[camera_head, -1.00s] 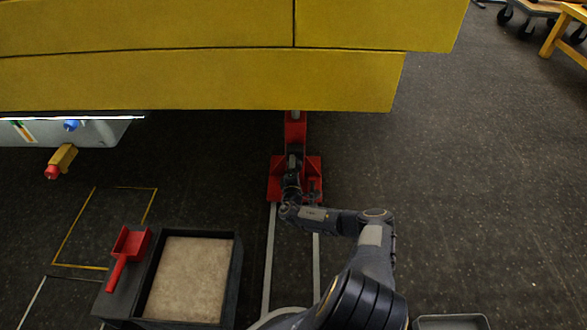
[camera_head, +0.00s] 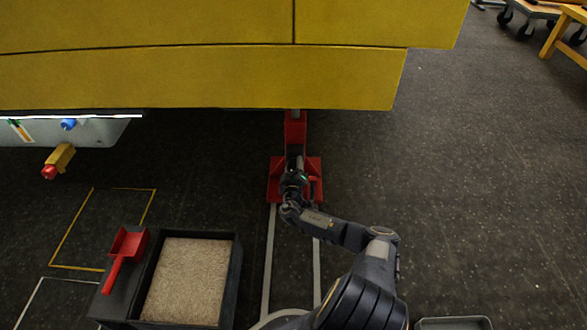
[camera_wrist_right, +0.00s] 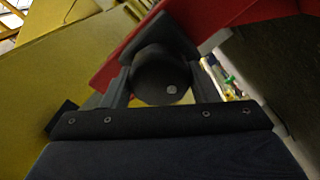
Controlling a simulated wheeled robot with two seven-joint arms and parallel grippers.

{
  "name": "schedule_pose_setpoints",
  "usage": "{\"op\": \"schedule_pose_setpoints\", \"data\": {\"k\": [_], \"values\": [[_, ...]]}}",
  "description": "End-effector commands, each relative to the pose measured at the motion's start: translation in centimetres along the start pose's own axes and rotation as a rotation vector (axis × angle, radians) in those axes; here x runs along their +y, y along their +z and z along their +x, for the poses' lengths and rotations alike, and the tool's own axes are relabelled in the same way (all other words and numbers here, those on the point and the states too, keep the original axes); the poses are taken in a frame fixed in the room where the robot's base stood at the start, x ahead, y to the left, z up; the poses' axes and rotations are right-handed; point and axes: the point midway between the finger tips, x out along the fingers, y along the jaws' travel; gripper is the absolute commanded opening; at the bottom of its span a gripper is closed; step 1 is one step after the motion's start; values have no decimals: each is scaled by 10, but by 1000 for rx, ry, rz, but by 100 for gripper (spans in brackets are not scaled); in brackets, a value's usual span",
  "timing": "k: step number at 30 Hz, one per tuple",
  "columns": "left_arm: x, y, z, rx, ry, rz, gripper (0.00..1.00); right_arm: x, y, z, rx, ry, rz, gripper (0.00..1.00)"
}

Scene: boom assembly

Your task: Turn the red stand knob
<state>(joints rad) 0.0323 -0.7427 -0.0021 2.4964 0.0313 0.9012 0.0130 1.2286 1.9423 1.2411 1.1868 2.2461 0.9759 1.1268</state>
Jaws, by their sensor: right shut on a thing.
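The red stand (camera_head: 296,130) rises from its red base to the underside of the yellow boom (camera_head: 200,80) in the head view. My right gripper (camera_head: 293,172) is at the front of the stand, and the arm hides its fingertips there. In the right wrist view a dark round knob (camera_wrist_right: 160,78) with a small pale dot sits between the two fingers of my right gripper, which is shut on it. The red stand (camera_wrist_right: 125,50) shows as a tilted red beam behind the knob. My left gripper is not in view.
A dark box (camera_head: 237,285) with a pale grainy fill and a red scoop (camera_head: 123,255) beside it stand at the lower left. Two pale rails (camera_head: 268,255) run along the floor to the stand. The floor on the right is mostly clear.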

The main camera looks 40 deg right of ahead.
Motion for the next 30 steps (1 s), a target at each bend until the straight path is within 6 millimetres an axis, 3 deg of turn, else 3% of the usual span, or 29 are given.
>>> {"op": "schedule_pose_setpoints", "data": {"k": [20, 21, 25, 30], "values": [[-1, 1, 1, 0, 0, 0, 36, 0, 1, 0, -1, -2, 63, 31], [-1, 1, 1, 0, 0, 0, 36, 0, 1, 0, -1, -2, 63, 58], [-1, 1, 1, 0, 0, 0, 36, 0, 0, 0, -1, -1, 63, 75], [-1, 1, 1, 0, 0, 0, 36, 0, 0, 0, -1, -1, 62, 76]]}}
